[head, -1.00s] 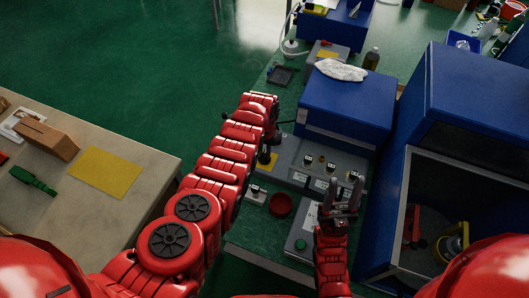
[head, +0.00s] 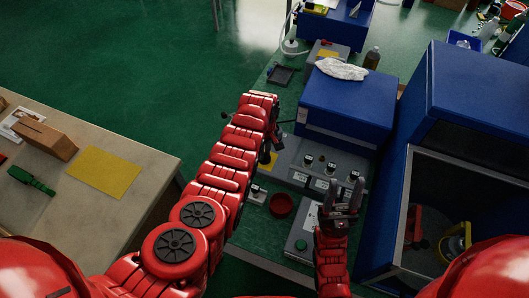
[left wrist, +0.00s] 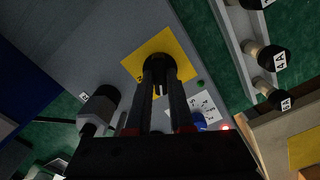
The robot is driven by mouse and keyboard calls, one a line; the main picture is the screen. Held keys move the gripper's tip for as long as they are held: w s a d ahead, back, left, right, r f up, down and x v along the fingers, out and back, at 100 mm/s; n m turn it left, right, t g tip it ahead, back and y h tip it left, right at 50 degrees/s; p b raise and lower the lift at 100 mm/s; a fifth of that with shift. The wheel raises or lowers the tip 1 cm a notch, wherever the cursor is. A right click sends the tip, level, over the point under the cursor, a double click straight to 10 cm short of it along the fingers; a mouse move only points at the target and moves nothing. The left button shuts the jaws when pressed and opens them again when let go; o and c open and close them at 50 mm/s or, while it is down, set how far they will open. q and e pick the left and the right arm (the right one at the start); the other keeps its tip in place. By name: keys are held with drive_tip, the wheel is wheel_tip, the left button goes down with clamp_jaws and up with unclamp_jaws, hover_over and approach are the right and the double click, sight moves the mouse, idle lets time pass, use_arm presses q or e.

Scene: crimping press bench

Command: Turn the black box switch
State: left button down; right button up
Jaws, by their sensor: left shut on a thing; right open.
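A round black switch knob (left wrist: 158,66) sits at the centre of a yellow plate (left wrist: 132,64) on a grey panel in the left wrist view. My left gripper (left wrist: 160,86) points at the knob, and its two dark fingers are shut on it. In the head view a bit of the yellow plate (head: 272,159) shows beside my left gripper (head: 265,154), while the arm covers most of the switch. My right gripper (head: 347,194) is open and empty, above the bench right of the red round dish.
A blue press housing (head: 348,108) stands behind the grey panel, and a blue open cabinet (head: 465,90) at the right. The left wrist view shows a blue button (left wrist: 199,121) and red lamp (left wrist: 225,127).

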use_arm(q)
drive_tip(key=n, duration=0.5)
drive_tip(key=shift+n, duration=0.4)
idle(0.4)
drive_tip(key=c, duration=0.8)
unclamp_jaws()
drive_tip(key=shift+r, duration=0.1)
